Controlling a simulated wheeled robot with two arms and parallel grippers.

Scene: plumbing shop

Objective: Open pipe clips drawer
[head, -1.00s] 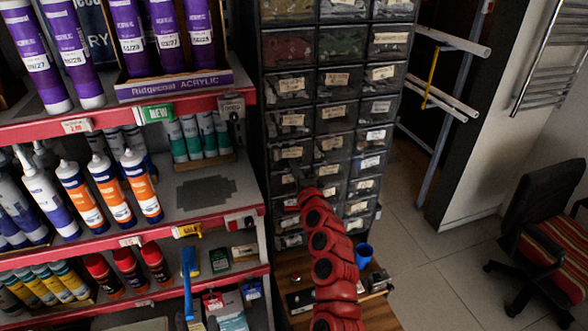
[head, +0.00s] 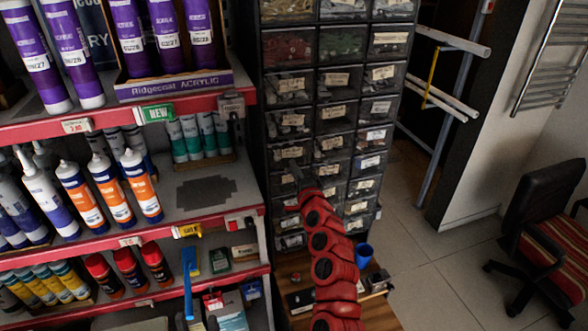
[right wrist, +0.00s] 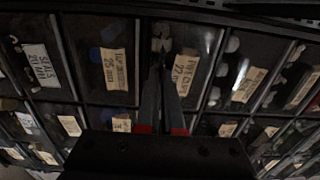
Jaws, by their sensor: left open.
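A tall dark cabinet of small clear-fronted drawers (head: 338,113) stands at the middle of the head view. In the right wrist view, a drawer label reading pipe clips, 22 mm (right wrist: 185,72) sits just right of my right gripper (right wrist: 162,68). Its thin fingers reach up to the drawer fronts with only a narrow dark gap between them. Whether they grip anything is unclear. In the head view the red right arm reaches up to the cabinet, its dark gripper (head: 297,176) small against the left column. The drawers there look closed. My left gripper is not in view.
Red-edged shelves (head: 210,190) with tubes and cartridges stand close on the left. A wooden surface with a blue cup (head: 364,252) lies below the cabinet. White pipes on a rack (head: 450,100) and a striped chair (head: 545,240) are at right, with clear tiled floor between.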

